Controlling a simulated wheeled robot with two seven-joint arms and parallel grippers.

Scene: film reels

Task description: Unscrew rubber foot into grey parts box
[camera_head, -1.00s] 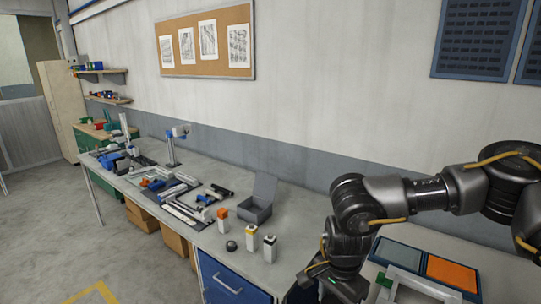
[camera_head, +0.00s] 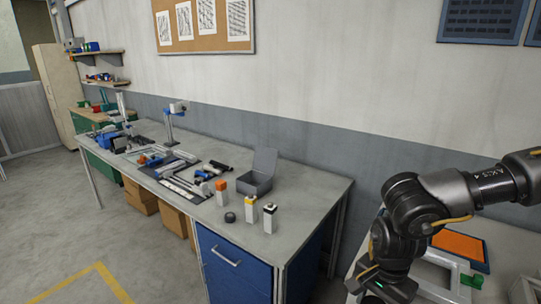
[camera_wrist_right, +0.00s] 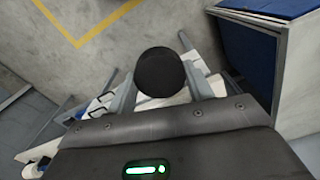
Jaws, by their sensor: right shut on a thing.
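A black round rubber foot (camera_wrist_right: 160,72) sits between the fingers of my right gripper (camera_wrist_right: 160,80) in the right wrist view. The gripper is shut on it. In the head view my right gripper (camera_head: 378,292) is low at the bottom right, and its fingertips are not clearly seen. A grey parts box (camera_head: 254,183) with its lid raised stands on the workbench, to the left of my right arm and well apart from it. My left gripper is not in view.
The workbench (camera_head: 310,205) holds small bottles with orange, yellow and black caps, a dark round piece (camera_head: 230,217) and several tools. A blue drawer cabinet (camera_head: 232,262) is below. A pale frame (camera_head: 430,283) and an orange panel (camera_head: 458,246) are near my right arm. Floor at left is clear.

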